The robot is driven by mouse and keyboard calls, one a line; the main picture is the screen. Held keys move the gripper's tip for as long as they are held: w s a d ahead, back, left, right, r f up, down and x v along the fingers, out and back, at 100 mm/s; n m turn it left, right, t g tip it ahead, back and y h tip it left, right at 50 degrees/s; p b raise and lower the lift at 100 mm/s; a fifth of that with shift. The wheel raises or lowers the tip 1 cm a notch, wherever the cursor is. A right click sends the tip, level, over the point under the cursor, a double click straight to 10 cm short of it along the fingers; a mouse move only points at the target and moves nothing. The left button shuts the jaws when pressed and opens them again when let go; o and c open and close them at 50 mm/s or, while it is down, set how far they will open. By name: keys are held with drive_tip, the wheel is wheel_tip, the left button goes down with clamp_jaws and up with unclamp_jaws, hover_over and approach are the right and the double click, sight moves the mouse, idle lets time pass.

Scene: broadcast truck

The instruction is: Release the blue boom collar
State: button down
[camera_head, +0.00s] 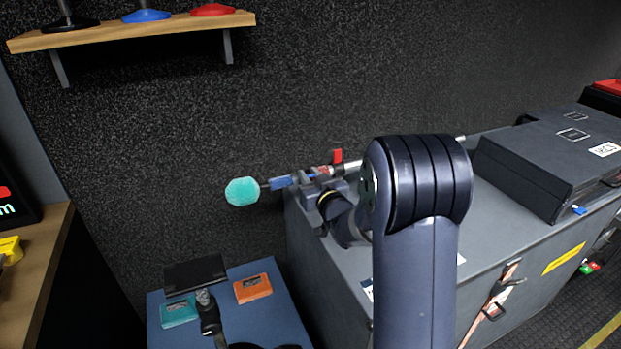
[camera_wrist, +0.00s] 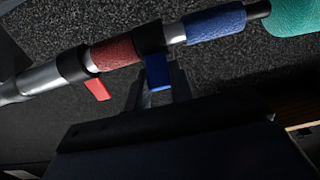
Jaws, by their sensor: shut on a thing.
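A boom pole runs across the wrist view, with a teal foam end (camera_wrist: 293,17), a blue sleeve (camera_wrist: 215,24) and a red sleeve (camera_wrist: 115,54). Between the sleeves sits a black collar (camera_wrist: 149,38) with a blue lever (camera_wrist: 157,73) hanging down. A second collar, left of the red sleeve, carries a red lever (camera_wrist: 97,89). My gripper (camera_wrist: 158,93) is shut on the blue lever, its fingers on either side of it. In the head view my gripper (camera_head: 318,197) is at the pole near the blue sleeve (camera_head: 281,183); my arm hides part of the pole.
The pole lies over a grey case (camera_head: 310,255), its teal foam end (camera_head: 242,191) past the case's left edge. A black case (camera_head: 550,160) stands on the right. A blue-topped surface (camera_head: 245,310) holds orange and teal boxes. A wooden shelf (camera_head: 130,33) is on the wall.

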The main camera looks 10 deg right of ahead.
drive_tip(key=f+b, duration=0.1)
drive_tip(key=b, duration=0.2)
drive_tip(key=shift+t, duration=0.3)
drive_tip(key=b, duration=0.3)
drive_tip(key=shift+s+t, duration=0.15)
drive_tip(key=shift+t, duration=0.25)
drive_tip(key=shift+t+b, duration=0.3)
drive_tip(key=shift+b, duration=0.8)
drive_tip(key=shift+r, duration=0.1)
drive_tip(key=c, duration=1.2)
unclamp_jaws()
drive_tip(key=shift+c, duration=0.2)
drive_tip(key=shift+s, duration=0.1)
